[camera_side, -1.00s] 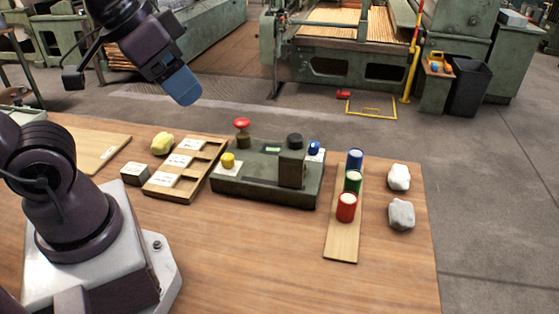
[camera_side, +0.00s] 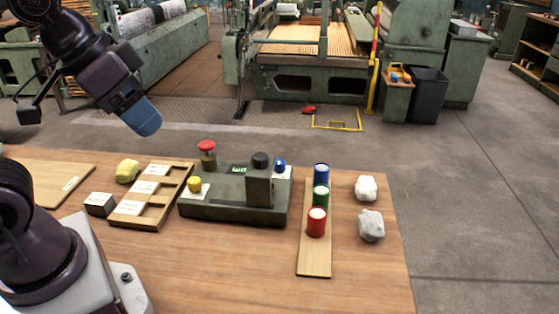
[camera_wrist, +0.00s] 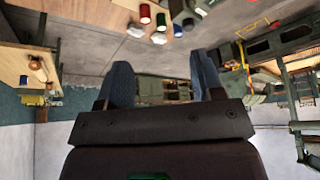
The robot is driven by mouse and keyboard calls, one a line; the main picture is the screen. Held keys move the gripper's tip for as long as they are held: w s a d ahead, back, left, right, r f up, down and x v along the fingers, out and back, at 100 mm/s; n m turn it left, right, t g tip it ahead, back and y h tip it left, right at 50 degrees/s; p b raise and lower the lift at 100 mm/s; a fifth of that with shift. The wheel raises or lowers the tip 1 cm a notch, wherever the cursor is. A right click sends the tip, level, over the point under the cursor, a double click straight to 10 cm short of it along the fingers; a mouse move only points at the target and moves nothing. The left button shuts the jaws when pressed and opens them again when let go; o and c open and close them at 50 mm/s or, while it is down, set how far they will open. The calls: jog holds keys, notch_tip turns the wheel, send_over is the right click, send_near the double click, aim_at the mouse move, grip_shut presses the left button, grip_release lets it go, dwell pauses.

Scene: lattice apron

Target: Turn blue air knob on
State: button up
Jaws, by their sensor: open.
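The blue air knob (camera_side: 280,164) sits at the back right of a dark green control box (camera_side: 225,211) on the wooden table. Beside it on the box stand a black knob (camera_side: 260,160), a red mushroom button (camera_side: 207,147) and a yellow knob (camera_side: 194,184). My gripper (camera_side: 147,130), with blue fingertips, hangs above and left of the box, well apart from the blue knob. In the wrist view my gripper (camera_wrist: 161,75) shows its two fingers spread wide with nothing between them. Part of the box shows at that view's top edge; I cannot clearly make out the knob there.
Blue (camera_side: 321,172), green (camera_side: 320,196) and red (camera_side: 316,222) cylinders stand on a board (camera_side: 314,260) right of the box. Two pale lumps (camera_side: 366,187) (camera_side: 370,225) lie farther right. A slotted wooden tray (camera_side: 150,216), yellow lump (camera_side: 127,171) and grey block (camera_side: 99,204) are left.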

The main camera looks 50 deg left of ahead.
jog(key=w+a+f+m+t+y, duration=0.15)
jog(key=w+a+m, duration=0.35)
jog(key=w, duration=0.6)
jog(key=w+a+f+m+t+y, duration=0.1)
jog(key=w+a+m+y, duration=0.2)
jog(key=w+a, duration=0.55)
jog(key=w+a+f+m+t+y, duration=0.15)
jog(key=w+a+m, duration=0.25)
jog(key=w, duration=0.8)
jog(key=w+d+f+m+t+h, duration=0.1)
jog(key=w+f+m+t+h, duration=0.15)
jog(key=w+m, duration=0.55)
jog(key=m+g+h, duration=0.4)
jog(key=m+g, duration=0.8)
jog(key=m, duration=0.8)
send_near(279, 161)
notch_tip(279, 161, down, 10)
jog(key=shift+s+d+r, duration=0.1)
jog(key=shift+d, duration=0.05)
